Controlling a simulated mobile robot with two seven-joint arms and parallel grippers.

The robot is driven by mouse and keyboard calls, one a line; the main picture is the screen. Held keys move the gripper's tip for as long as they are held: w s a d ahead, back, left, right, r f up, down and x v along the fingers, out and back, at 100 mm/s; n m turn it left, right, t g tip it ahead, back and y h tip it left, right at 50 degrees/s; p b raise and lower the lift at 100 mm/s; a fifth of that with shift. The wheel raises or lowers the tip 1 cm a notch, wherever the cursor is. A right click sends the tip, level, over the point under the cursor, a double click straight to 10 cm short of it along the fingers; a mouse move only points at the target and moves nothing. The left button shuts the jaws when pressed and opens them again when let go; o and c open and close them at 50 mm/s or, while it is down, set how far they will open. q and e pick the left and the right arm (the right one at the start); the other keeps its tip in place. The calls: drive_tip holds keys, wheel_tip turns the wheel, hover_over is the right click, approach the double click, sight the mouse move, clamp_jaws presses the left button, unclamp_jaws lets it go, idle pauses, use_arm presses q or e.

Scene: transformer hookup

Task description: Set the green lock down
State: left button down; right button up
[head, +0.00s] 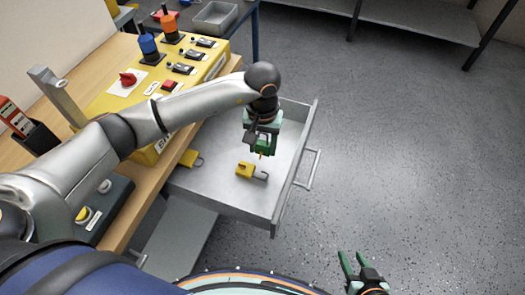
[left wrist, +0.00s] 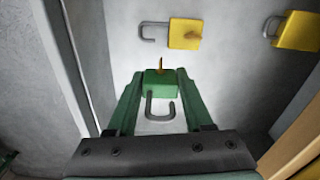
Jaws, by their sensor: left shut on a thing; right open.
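The green lock (left wrist: 160,83) is between the green fingers of my left gripper (left wrist: 157,95), with its grey shackle toward the palm and a brass-coloured key sticking out. In the head view my left gripper (head: 262,150) is over the open drawer (head: 225,196), and the green lock is hard to tell apart from the fingers. I cannot tell whether the lock touches the drawer floor. My right gripper (head: 361,264) is open and empty over the floor at the bottom right.
A yellow lock (head: 244,169) with a key lies in the drawer near my left gripper; another yellow lock (head: 189,158) lies by the drawer's bench side. A yellow control box (head: 125,100) stands on the wooden bench. Bare drawer floor lies around the locks.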

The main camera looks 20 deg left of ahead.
sight(263, 152)
use_arm(q)
drive_tip(key=shift+w+a+f, duration=0.1)
drive_tip(key=shift+w+f, duration=0.05)
drive_tip(key=shift+f, duration=0.1)
drive_tip(key=shift+w+f, duration=0.1)
drive_tip(key=shift+f, duration=1.45)
drive_tip(key=shift+f, duration=0.2)
drive_tip(key=shift+c, duration=1.4)
unclamp_jaws()
drive_tip(key=shift+r, duration=0.15)
drive_tip(key=shift+r+p, duration=0.2)
drive_tip(key=shift+p, duration=0.1)
wheel_tip(263, 152, up, 12)
drive_tip(key=shift+f, duration=0.1)
